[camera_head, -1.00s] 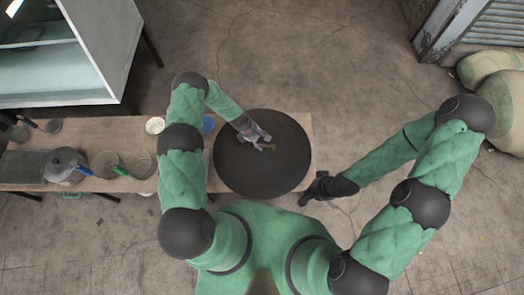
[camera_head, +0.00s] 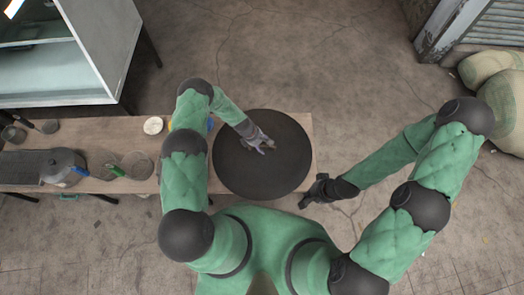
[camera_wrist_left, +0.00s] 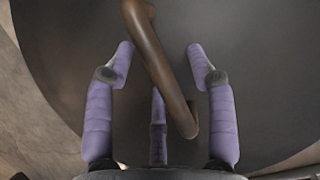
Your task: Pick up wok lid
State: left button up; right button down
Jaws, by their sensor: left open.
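The wok lid (camera_head: 262,180) is a large dark round disc on the right end of the wooden table. In the left wrist view the lid's dark surface (camera_wrist_left: 240,25) fills most of the picture. Its brown bar handle (camera_wrist_left: 155,55) runs slantwise between the fingers of my left gripper (camera_wrist_left: 160,65). Those purple fingers are open, on both sides of the handle, and whether they touch it I cannot tell. In the head view my left gripper (camera_head: 262,148) is over the lid's upper middle and hides the handle. My right gripper (camera_head: 308,197) hangs beside the table's right end, its fingers too small to read.
The wooden table (camera_head: 110,128) carries a grey lidded pot (camera_head: 63,165), bowls (camera_head: 137,165) and a white round dish (camera_head: 153,125) left of my left arm. A cabinet (camera_head: 60,60) stands at upper left. Sacks (camera_head: 490,75) lie at far right. The floor behind the table is clear.

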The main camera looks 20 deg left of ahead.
pick_arm(q)
jog(key=shift+f, duration=0.15)
dwell(0.3)
grip_shut()
